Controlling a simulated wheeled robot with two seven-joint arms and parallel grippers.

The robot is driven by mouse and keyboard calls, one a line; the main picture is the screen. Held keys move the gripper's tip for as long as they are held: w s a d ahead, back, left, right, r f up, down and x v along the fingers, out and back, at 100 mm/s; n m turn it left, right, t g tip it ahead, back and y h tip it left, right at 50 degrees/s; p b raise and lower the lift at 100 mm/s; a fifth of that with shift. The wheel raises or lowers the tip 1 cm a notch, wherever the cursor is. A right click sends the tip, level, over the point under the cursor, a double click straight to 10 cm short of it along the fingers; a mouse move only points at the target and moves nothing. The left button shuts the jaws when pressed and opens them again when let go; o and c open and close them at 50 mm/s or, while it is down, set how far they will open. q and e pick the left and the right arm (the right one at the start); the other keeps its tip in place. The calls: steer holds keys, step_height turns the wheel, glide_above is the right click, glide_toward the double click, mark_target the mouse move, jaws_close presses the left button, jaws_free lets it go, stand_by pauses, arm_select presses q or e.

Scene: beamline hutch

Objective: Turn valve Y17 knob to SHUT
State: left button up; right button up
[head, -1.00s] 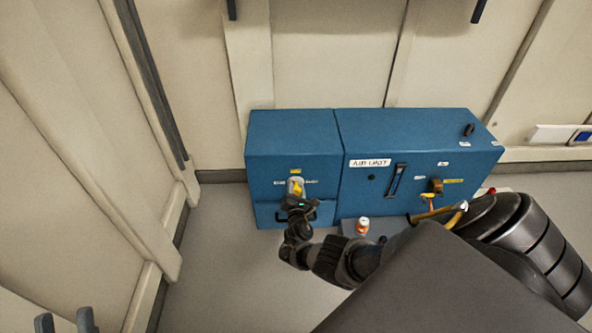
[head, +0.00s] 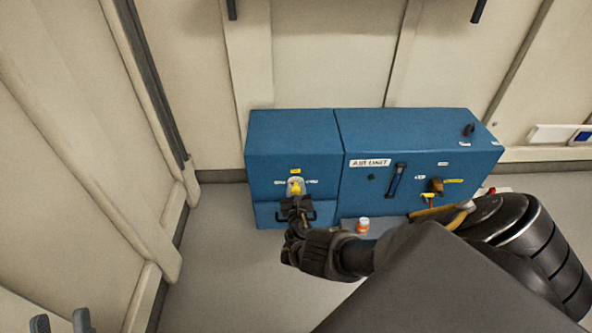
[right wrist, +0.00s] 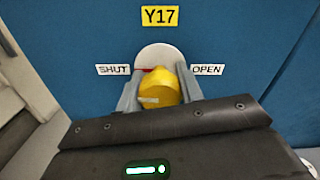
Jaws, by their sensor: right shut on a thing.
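The yellow valve knob (right wrist: 158,88) sits on a pale round plate (right wrist: 153,56) under the Y17 label (right wrist: 160,16), between the SHUT label (right wrist: 113,70) on the left and the OPEN label (right wrist: 207,69) on the right. It also shows on the left blue cabinet in the head view (head: 295,187). A red mark shows at the knob's upper left, on the SHUT side. My right gripper (right wrist: 158,98) is shut on the knob, one finger on each side. The lower part of the knob is hidden. My left gripper (head: 64,321) is open and empty at the bottom left, far from the cabinet.
The left blue cabinet (head: 290,140) has a dark handle below the knob. The right blue cabinet (head: 420,135) carries a slotted gauge, small labels and fittings. An orange-and-white bottle (head: 362,226) stands before it, near my right arm. Floor is clear at left.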

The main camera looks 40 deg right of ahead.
arm_select(q)
steer(key=shift+w, duration=0.1)
arm_select(e)
steer(key=shift+n, duration=0.3)
steer(key=o, duration=1)
arm_select(q)
steer(key=shift+f, duration=0.15)
arm_select(e)
steer(key=shift+s+a, duration=0.1)
steer(key=shift+s+a+p, duration=0.2)
steer(key=shift+s+p, duration=0.05)
steer(key=shift+p, duration=0.1)
arm_select(q)
step_height(320, 180, down, 10)
steer(key=w+g+y+p, duration=0.2)
steer(key=g+y+p, duration=0.2)
steer(key=g, duration=0.4)
steer(key=shift+n+y, duration=0.3)
steer(key=shift+y, duration=0.1)
arm_select(e)
steer(key=v, duration=1)
